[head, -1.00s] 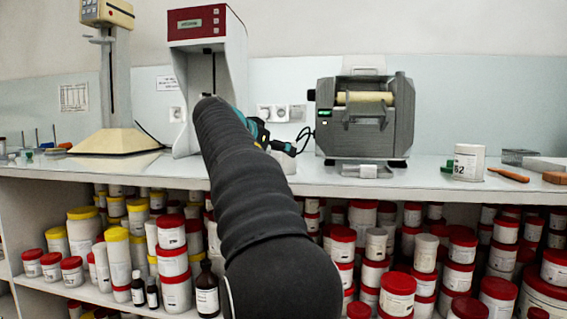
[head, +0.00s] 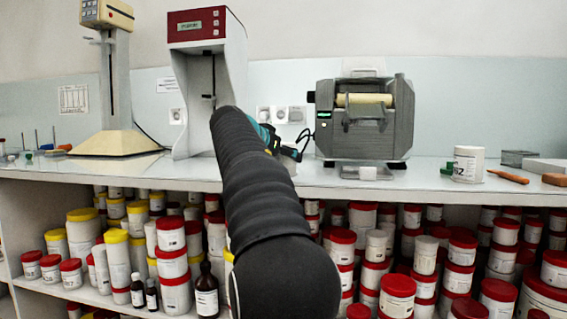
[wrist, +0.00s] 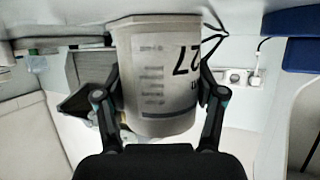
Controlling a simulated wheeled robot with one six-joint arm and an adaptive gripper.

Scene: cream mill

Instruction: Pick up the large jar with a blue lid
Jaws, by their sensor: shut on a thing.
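In the wrist view, a large white jar (wrist: 158,80) with a pale label and big dark digits is between the two fingers of my gripper (wrist: 160,112). The fingers press on the jar's sides. No blue lid shows on it; its ends are partly out of sight. In the head view, part of my gripper (head: 289,152) shows beyond my arm, above the counter, to the left of the grey machine.
The grey machine (head: 365,122) stands right of my gripper, the red-topped device (head: 208,50) left. A white numbered jar (head: 469,165) stands on the counter (head: 425,180) at right. Many red- and yellow-lidded tubs fill the shelf below. Blue shapes (wrist: 291,20) show top right in the wrist view.

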